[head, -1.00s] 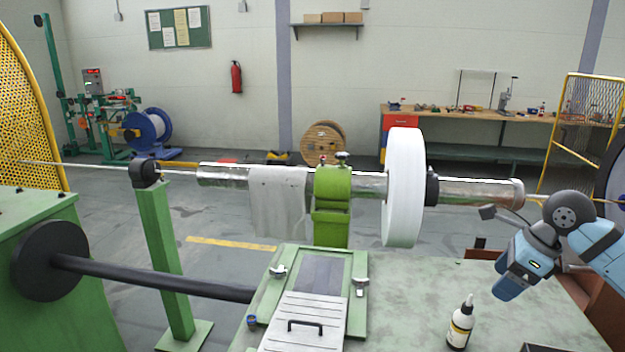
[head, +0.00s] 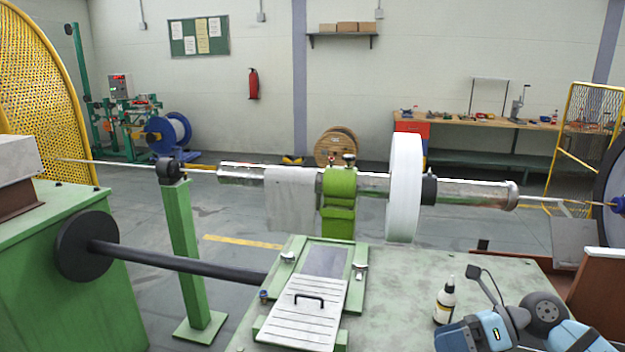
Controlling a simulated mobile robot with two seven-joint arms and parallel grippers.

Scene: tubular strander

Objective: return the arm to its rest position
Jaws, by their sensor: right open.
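My right arm shows at the lower right of the head view, with blue and dark grey links. My right gripper (head: 465,334) is low at the bottom edge, at the front right of the green table (head: 400,290). It is open, and nothing shows in it. My left arm and gripper are out of view.
A white bottle with a dark tip (head: 445,303) stands on the table close to my right gripper. A white disc (head: 404,190) on a metal shaft (head: 465,192) is behind it. A slatted cover (head: 300,315) lies left. Brown side panels (head: 603,285) stand at right.

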